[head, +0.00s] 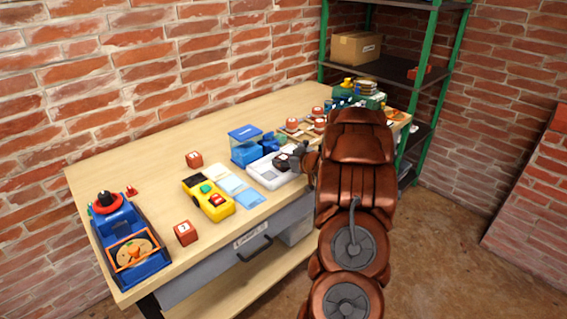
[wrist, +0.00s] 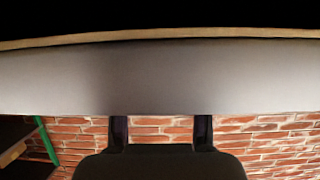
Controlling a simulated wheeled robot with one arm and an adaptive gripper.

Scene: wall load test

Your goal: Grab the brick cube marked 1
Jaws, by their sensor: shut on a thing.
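Small reddish-brown cubes with white marked faces are on the wooden bench in the head view. One cube (head: 194,160) stands at the back left and another (head: 185,233) near the front edge. A red marked block (head: 217,200) sits on the yellow device. I cannot read for sure which one bears the 1. My gripper (head: 298,157) is over the white tray (head: 262,175), right of these cubes and apart from them. In the wrist view its fingers (wrist: 160,130) are apart, up against a broad pale band. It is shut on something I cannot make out.
A green-posted shelf (head: 385,68) with a cardboard box (head: 355,48) stands at the back right. Brick walls enclose the bench.

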